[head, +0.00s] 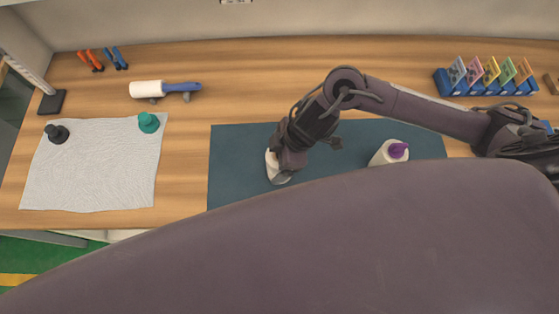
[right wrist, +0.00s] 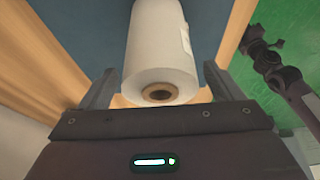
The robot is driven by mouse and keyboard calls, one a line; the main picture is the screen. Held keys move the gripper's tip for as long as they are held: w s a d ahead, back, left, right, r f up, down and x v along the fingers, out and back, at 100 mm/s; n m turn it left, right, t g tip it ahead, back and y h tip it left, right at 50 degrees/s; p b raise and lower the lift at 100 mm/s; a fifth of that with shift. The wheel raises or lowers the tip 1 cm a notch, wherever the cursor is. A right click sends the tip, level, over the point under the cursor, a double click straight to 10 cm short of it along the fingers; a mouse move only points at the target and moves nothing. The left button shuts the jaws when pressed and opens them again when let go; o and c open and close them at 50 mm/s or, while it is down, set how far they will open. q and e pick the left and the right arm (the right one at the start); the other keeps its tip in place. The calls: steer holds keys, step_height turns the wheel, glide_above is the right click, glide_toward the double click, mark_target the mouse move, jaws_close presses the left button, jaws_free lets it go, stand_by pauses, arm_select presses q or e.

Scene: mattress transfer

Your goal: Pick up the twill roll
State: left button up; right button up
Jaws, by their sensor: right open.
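The twill roll is a white cylinder with a brown core. In the right wrist view the roll (right wrist: 160,45) lies between the two fingers, its cored end facing the palm. In the head view the roll (head: 273,168) is mostly hidden behind my right gripper (head: 280,172), above the dark blue mat. My right gripper, also in the right wrist view (right wrist: 155,90), is open, with a finger on each side of the roll and visible gaps. I cannot tell whether either finger touches it. My left gripper is not in view.
The dark blue mat (head: 235,160) lies on the wooden table (head: 185,150).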

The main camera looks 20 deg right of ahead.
steer(key=shift+a+f, duration=0.1)
steer(key=shift+f, duration=0.15)
steer(key=shift+c, duration=0.7)
steer(key=c, duration=0.9)
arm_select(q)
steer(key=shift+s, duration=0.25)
arm_select(e)
steer(key=shift+r, duration=0.1)
steer(key=shift+c, duration=1.2)
